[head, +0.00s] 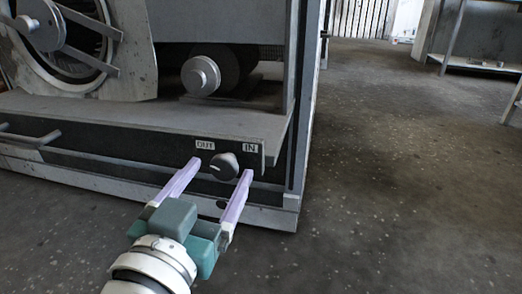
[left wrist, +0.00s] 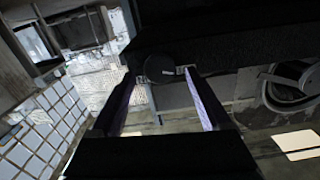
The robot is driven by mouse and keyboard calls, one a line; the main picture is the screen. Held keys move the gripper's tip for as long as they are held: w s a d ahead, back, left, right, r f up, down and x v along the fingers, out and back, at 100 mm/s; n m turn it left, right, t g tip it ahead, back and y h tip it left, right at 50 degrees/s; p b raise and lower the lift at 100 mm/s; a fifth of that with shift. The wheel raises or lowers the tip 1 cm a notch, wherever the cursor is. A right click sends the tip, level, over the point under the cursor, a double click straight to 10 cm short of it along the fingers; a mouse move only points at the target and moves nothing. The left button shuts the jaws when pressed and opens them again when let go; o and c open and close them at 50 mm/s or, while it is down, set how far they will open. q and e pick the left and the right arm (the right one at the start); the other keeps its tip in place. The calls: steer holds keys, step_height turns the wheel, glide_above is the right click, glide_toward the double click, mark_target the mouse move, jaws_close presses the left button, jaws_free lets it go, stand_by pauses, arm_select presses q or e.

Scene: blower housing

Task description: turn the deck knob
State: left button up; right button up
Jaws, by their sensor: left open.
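The deck knob (head: 223,166) is a dark round knob with a light pointer mark. It sits on the black front panel below the deck edge, between the labels "OUT" (head: 205,145) and "IN" (head: 250,148). My left gripper (head: 217,172) is open, with its two pale lilac fingers apart on either side of the knob in the head view. In the left wrist view the dark knob (left wrist: 160,68) shows between and beyond the fingertips of my left gripper (left wrist: 164,72). I cannot tell whether a finger touches it. My right gripper is not in view.
The blower housing's grey deck (head: 130,112) overhangs the panel. A round metal shaft end (head: 200,76) and a large wheel (head: 65,40) are above it. A bar handle (head: 30,137) is at the left. The speckled floor (head: 400,170) at right is clear.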

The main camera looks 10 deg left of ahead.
arm_select(q)
steer(key=shift+w, duration=0.9)
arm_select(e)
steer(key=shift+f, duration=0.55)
arm_select(q)
steer(key=shift+c, duration=0.4)
jaws_close()
